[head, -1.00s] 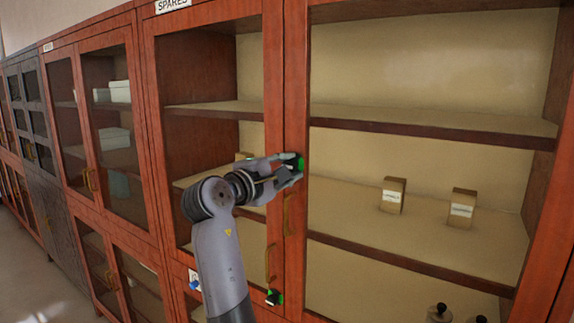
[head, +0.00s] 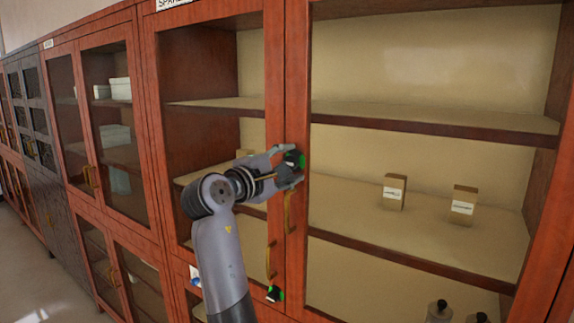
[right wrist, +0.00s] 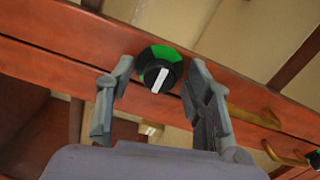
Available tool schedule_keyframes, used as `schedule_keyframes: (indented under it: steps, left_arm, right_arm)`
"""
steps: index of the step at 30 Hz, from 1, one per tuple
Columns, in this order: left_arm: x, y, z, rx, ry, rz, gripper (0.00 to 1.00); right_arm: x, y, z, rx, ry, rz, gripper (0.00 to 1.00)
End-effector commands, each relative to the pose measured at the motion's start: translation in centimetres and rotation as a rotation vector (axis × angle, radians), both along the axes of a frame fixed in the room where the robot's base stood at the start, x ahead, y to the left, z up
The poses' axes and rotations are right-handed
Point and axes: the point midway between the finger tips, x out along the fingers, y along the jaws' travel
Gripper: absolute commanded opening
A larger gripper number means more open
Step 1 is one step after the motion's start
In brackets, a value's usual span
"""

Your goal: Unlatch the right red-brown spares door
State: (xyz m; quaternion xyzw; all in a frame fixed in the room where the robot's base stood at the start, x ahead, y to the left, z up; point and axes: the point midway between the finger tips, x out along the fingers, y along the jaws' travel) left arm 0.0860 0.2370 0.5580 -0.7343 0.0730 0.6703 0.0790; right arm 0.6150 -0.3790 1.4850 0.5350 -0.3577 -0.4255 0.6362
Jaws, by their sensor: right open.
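The right red-brown spares door (head: 297,90) stands shut at the cabinet's centre seam, with a large glass pane. A round black knob with a green surround and a white pointer line (right wrist: 158,72) sits on the door frame; it also shows in the head view (head: 294,161), partly hidden by my fingers. My right gripper (head: 288,165) is open at the knob. In the right wrist view its fingers (right wrist: 161,82) stand on either side of the knob, with visible gaps. A brass handle (head: 289,212) is below. My left gripper is not in view.
A second green and black knob (head: 274,294) sits lower, near the left door's brass handle (head: 270,261). Small boxes (head: 394,192) stand on a shelf behind the glass. More cabinets (head: 95,120) line the wall to the left.

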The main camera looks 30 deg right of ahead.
Motion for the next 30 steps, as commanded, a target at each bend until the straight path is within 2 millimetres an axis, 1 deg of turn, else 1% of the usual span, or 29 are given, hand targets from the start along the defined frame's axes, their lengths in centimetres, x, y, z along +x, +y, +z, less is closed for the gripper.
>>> schedule_keyframes:
  steps: [2, 12, 15, 19, 30]
  left_arm:
    - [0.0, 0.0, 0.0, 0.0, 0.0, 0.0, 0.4]
    - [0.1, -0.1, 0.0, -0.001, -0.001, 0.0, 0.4]
    - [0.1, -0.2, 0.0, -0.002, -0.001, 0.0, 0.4]
    - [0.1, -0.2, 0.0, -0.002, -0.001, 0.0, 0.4]
    - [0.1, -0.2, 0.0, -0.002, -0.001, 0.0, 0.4]
  right_arm:
    - [-0.2, 0.7, 0.0, 0.0, 0.0, 0.002, 0.47]
    - [-2.2, 5.7, -0.1, 0.0, 0.001, 0.004, 0.47]
    - [-2.6, 6.5, -0.1, 0.0, 0.0, 0.002, 0.47]
    - [-2.8, 6.9, 0.0, 0.0, 0.0, 0.002, 0.47]
    - [-2.8, 6.8, 0.0, 0.0, 0.0, 0.001, 0.47]
